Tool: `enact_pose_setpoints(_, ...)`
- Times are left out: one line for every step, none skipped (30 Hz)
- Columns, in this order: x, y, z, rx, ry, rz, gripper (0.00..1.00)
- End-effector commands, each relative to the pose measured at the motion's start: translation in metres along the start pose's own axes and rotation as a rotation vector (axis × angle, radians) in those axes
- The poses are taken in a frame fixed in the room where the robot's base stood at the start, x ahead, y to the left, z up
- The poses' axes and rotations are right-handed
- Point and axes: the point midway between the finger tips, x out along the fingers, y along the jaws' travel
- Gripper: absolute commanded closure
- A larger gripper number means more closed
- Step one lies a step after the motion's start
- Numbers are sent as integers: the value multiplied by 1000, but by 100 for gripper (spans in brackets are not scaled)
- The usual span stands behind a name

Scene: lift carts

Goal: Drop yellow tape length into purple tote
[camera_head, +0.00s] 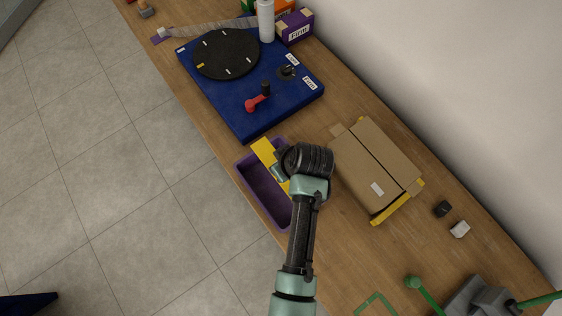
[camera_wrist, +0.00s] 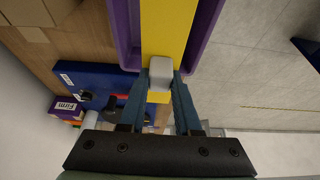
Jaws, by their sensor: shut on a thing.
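The yellow tape length (camera_head: 264,149) is a flat bright strip lying across the purple tote (camera_head: 262,192) in the head view. In the wrist view the strip (camera_wrist: 165,28) runs between the purple tote's side walls (camera_wrist: 124,35). A pale grey block (camera_wrist: 160,72) sits on the strip between my fingertips. My gripper (camera_wrist: 160,82) is shut on this block, with the strip attached or directly behind it. In the head view my gripper (camera_head: 279,171) is over the tote's right side, and my wrist hides part of the strip. I cannot tell whether the strip touches the tote.
A blue board (camera_head: 245,118) with a black disc (camera_head: 226,54) and red crank (camera_head: 256,102) lies beyond the tote. A cardboard box (camera_head: 375,165) lies to the right. Small dark (camera_head: 443,209) and white (camera_head: 460,229) blocks sit near the wall. The tote is by the bench's left edge.

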Motion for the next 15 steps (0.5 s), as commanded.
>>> enact_pose_setpoints(0, 0, 0, 0, 0, 0, 100)
enact_pose_setpoints(0, 0, 0, 1, 0, 0, 100)
enact_pose_setpoints(0, 0, 0, 1, 0, 0, 100)
enact_pose_setpoints(0, 0, 0, 1, 0, 0, 100)
enact_pose_setpoints(-1, 0, 0, 1, 0, 0, 100)
enact_pose_setpoints(-1, 0, 0, 1, 0, 0, 100)
enact_pose_setpoints(-1, 0, 0, 1, 0, 0, 100)
enact_pose_setpoints(-1, 0, 0, 2, 0, 0, 100)
enact_pose_setpoints(2, 0, 2, 2, -1, -1, 100)
enact_pose_setpoints(4, 0, 2, 2, -1, -1, 100)
enact_pose_setpoints(6, 0, 3, 2, -1, -1, 100)
enact_pose_setpoints(8, 0, 4, 2, -1, -1, 100)
enact_pose_setpoints(10, 0, 5, 2, -1, -1, 100)
enact_pose_setpoints(13, 0, 6, 2, -1, -1, 100)
enact_pose_setpoints(16, 0, 7, 2, -1, -1, 100)
